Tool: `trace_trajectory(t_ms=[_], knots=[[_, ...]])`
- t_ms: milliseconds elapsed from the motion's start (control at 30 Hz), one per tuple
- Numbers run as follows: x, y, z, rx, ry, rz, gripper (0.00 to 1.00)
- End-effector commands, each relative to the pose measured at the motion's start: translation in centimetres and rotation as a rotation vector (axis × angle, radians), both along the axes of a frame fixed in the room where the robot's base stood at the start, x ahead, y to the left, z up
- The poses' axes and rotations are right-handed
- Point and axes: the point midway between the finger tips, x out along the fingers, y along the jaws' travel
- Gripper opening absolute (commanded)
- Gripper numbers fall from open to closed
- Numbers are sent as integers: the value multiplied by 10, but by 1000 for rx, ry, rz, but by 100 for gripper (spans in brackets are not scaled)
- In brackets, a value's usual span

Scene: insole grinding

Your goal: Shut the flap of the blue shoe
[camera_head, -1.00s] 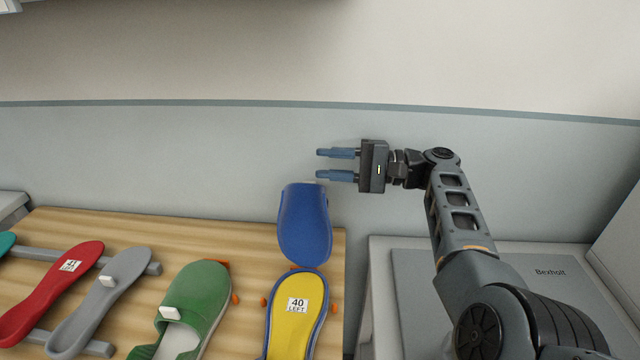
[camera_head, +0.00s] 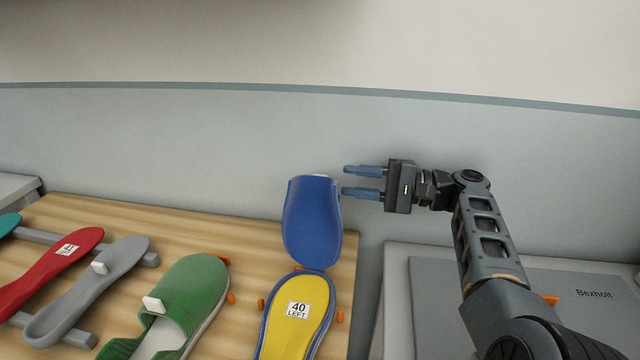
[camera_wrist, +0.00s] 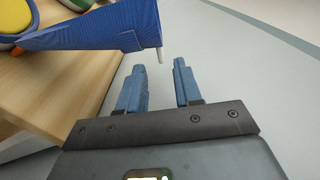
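The blue shoe stands near the right end of the wooden table. Its blue flap (camera_head: 312,222) is raised open, standing up behind the sole. A yellow insole (camera_head: 296,325) labelled "40 LEFT" lies exposed in the shoe. My gripper (camera_head: 363,180) is beside the upper right of the flap, fingers pointing left, open and empty. In the wrist view the gripper's two blue fingers (camera_wrist: 160,88) are apart with nothing between them. The blue flap (camera_wrist: 95,30) shows just beyond them, with a small light tab (camera_wrist: 158,35) at its end. I see no clear contact.
A green shoe (camera_head: 205,285), a grey insole (camera_head: 95,290) and a red insole (camera_head: 50,268) lie to the left on the wooden table (camera_head: 240,245). Orange pegs stand beside the shoes. A grey machine marked "Bexholt" (camera_head: 560,305) is at the right. The wall is behind.

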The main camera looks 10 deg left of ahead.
Motion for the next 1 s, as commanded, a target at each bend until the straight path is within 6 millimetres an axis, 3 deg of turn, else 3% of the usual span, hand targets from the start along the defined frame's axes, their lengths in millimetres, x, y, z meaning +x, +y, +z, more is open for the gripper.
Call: trace_trajectory(t_ms=[533, 933, 1000], knots=[[4, 69, -1, 0, 0, 1, 34], [4, 77, 0, 0, 0, 1, 34], [4, 77, 0, 0, 0, 1, 28]])
